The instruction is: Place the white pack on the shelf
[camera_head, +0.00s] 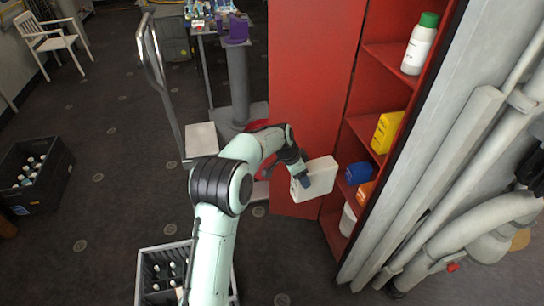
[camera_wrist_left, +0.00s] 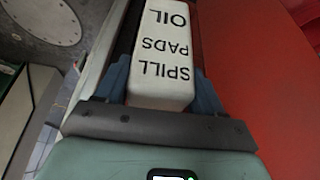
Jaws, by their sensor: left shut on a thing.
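My left gripper (camera_head: 310,180) is shut on the white pack (camera_head: 318,172) in the head view, holding it in the air in front of the red cabinet's open door. In the left wrist view the white pack (camera_wrist_left: 166,52) reads "OIL SPILL PADS" upside down between the blue fingers of the left gripper (camera_wrist_left: 163,88). The shelf unit is a tall red cabinet; a middle shelf (camera_head: 372,136) stands to the right of the pack. The pack is outside the cabinet, apart from the shelves. My right gripper is out of view.
The cabinet holds a white bottle with a green cap (camera_head: 419,45), a yellow container (camera_head: 387,132), a blue item (camera_head: 358,173), an orange item (camera_head: 366,193) and a white tub (camera_head: 348,220). The red door (camera_head: 312,80) stands open. A trolley (camera_head: 200,140) and grey pipes flank the area.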

